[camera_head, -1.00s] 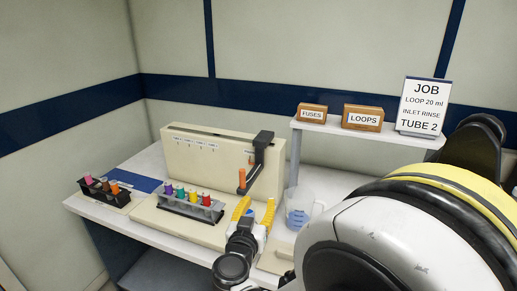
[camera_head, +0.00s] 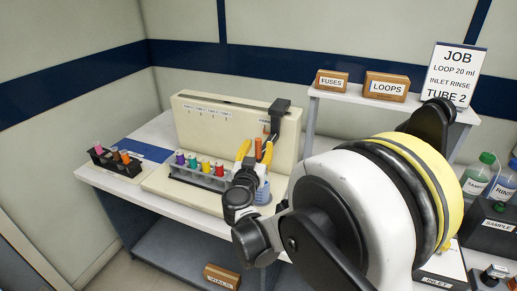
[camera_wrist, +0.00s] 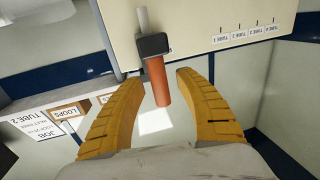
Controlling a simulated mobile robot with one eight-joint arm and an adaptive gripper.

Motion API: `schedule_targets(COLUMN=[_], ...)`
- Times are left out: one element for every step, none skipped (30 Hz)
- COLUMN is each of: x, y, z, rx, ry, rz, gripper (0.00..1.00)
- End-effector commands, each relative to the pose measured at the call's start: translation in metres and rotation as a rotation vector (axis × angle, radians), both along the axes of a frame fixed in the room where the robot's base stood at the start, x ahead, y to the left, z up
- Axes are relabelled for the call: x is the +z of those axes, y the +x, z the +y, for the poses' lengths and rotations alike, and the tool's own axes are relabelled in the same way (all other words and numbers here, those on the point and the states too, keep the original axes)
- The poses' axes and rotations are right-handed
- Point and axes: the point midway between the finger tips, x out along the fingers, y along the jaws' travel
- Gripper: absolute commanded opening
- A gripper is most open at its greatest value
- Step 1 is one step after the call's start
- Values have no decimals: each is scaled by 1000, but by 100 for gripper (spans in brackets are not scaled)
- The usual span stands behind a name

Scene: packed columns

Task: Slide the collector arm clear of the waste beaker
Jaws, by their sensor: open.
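The collector arm (camera_head: 278,112) is a black bracket at the right end of the cream fraction collector, with an orange handle (camera_head: 258,147) hanging from it. In the wrist view the orange handle (camera_wrist: 157,82) hangs from a black block, between the fingertips of my gripper (camera_wrist: 139,85). The fingers are apart, with a gap visible on both sides of the handle. In the head view my gripper (camera_head: 254,153) reaches up to the handle. The waste beaker (camera_head: 263,194) is mostly hidden behind my wrist; only a bluish part shows.
A rack with several coloured-cap tubes (camera_head: 199,176) stands just left of my gripper. Another small tube rack (camera_head: 115,162) is at the far left. A shelf with fuses (camera_head: 331,81) and loops (camera_head: 387,87) boxes and a job card (camera_head: 453,74) stands right.

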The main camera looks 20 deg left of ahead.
Motion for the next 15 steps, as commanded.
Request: schedule_targets(x=[0, 0, 0, 0, 0, 0, 0, 0, 0, 0, 0, 0, 0, 0, 0], y=[1, 1, 2, 1, 1, 1, 1, 1, 1, 1, 1, 1, 1, 1, 1], z=[0, 0, 0, 0, 0, 0, 0, 0, 0, 0, 0, 0, 0, 0, 0], rx=[0, 0, 0, 0, 0, 0, 0, 0, 0, 0, 0, 0, 0, 0, 0], ry=[0, 0, 0, 0, 0, 0, 0, 0, 0, 0, 0, 0, 0, 0, 0], rz=[0, 0, 0, 0, 0, 0, 0, 0, 0, 0, 0, 0, 0, 0, 0], gripper=[41, 41, 41, 41, 41, 41, 41, 40, 28, 18, 9, 0, 0, 0, 0])
